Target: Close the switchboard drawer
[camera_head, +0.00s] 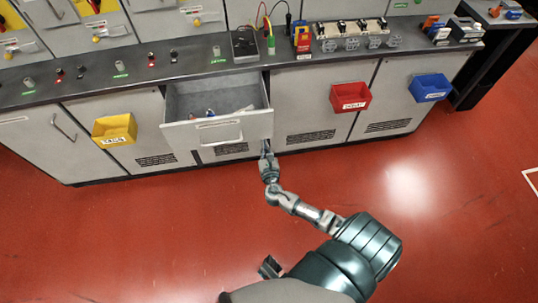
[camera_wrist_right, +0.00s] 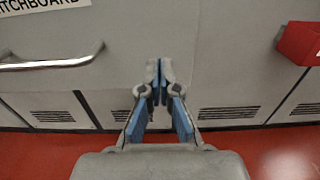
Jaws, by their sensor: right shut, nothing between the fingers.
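The switchboard drawer (camera_head: 215,131) is pulled out from the grey cabinet under the worktop. A few small items lie inside it. Its front has a silver bar handle, and in the right wrist view the handle (camera_wrist_right: 50,57) is at the upper left beside a label. My right gripper (camera_head: 266,150) is at the right end of the drawer front, low down. In the right wrist view my right gripper (camera_wrist_right: 159,66) has its fingertips together with nothing between them, in front of the drawer front's right part. I cannot tell whether it touches. My left gripper is not in view.
A yellow bin (camera_head: 115,131) hangs left of the drawer. A red bin (camera_head: 350,97) and a blue bin (camera_head: 430,88) hang to the right. The worktop (camera_head: 170,62) carries switches, a meter and other parts. The red floor (camera_head: 150,230) is clear.

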